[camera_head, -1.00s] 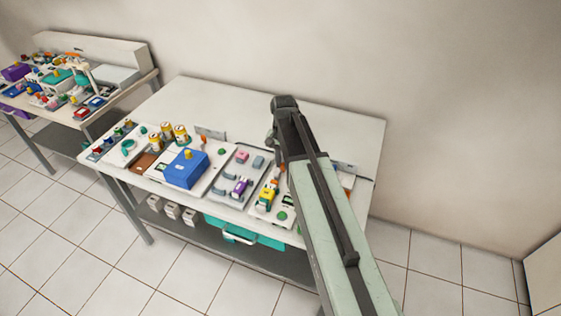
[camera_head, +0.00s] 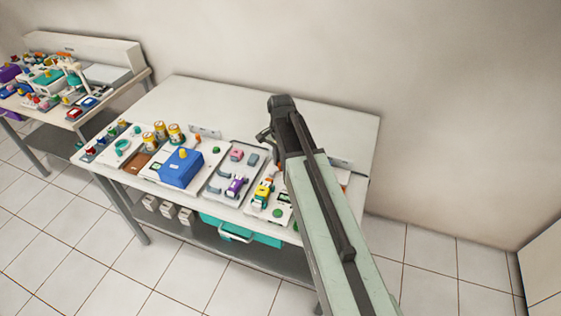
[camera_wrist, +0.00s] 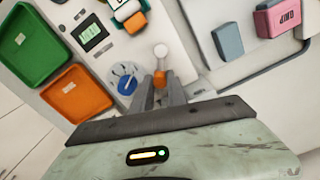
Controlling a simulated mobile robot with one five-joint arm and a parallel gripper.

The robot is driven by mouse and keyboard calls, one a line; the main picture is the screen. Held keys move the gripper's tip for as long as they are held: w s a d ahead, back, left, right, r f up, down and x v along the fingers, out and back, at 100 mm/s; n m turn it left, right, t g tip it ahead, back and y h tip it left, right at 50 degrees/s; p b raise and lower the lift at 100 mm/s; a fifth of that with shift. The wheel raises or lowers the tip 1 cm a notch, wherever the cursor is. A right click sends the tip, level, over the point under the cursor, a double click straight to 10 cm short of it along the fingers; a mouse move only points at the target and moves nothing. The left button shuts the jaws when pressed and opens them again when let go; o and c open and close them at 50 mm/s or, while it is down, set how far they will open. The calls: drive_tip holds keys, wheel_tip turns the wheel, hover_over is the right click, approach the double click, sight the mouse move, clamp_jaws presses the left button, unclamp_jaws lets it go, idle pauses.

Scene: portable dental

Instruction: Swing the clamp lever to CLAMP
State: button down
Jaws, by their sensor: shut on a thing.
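In the wrist view my gripper (camera_wrist: 160,92) is closed around a small orange piece (camera_wrist: 160,77), which I take to be the clamp lever's grip. A white round knob (camera_wrist: 160,50) shows just beyond the fingertips. A blue round dial-like part (camera_wrist: 124,78) with white marks lies just left of the fingers. I cannot read a CLAMP mark on it. In the head view my arm covers the place where the gripper works, so the lever's position is hidden there.
In the wrist view a green tray (camera_wrist: 50,45), an orange tray (camera_wrist: 72,100) and a small display (camera_wrist: 90,33) lie to the left. Grey (camera_wrist: 227,38) and pink (camera_wrist: 278,17) blocks sit on the right. In the head view a blue box (camera_head: 180,170) stands on the table (camera_head: 330,130).

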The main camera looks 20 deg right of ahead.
drive_tip(key=c, duration=1.3)
unclamp_jaws()
drive_tip(key=shift+r, duration=0.1)
wheel_tip(320, 180, up, 8)
drive_tip(key=p, duration=0.8)
drive_tip(key=shift+f, duration=0.2)
